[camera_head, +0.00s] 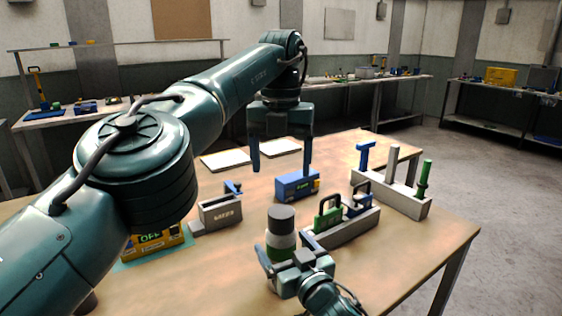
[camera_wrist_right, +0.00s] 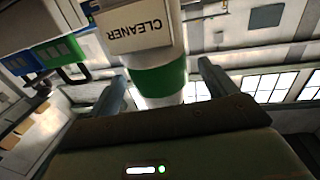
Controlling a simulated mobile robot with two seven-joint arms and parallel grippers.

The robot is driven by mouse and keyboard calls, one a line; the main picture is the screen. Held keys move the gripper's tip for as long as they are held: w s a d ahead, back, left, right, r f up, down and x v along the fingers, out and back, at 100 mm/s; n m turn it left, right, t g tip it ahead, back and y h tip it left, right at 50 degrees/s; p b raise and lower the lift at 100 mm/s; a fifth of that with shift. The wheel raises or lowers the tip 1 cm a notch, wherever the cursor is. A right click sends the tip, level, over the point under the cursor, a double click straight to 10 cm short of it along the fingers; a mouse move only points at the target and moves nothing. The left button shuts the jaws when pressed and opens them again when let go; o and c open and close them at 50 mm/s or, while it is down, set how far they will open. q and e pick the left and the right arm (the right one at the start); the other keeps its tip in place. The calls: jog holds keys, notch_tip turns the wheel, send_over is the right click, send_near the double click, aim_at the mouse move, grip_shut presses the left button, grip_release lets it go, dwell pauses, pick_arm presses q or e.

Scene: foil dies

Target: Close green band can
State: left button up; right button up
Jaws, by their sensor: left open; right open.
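The green band can (camera_head: 281,240) stands on the table at the front middle, with a dark grey top, a white body and a green band. My right gripper (camera_head: 285,250) is open, low at the can, with a finger on either side of it. In the right wrist view, the can's green band (camera_wrist_right: 160,80) and CLEANER label lie between the two open fingers (camera_wrist_right: 160,88). I cannot tell whether either finger touches the can. My left gripper (camera_head: 281,162) is open and empty, pointing down above the far part of the table.
A grey rack (camera_head: 345,232) with green and blue padlocks stands right of the can. A grey holder (camera_head: 415,205) with upright handles is farther right. A blue box (camera_head: 297,188), a grey box (camera_head: 215,215) and a yellow OFF box (camera_head: 153,245) stand behind and left.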

jog(key=v, duration=1)
jog(key=shift+s+d+b, duration=0.25)
jog(key=shift+s+b, duration=0.05)
jog(key=shift+s, duration=0.1)
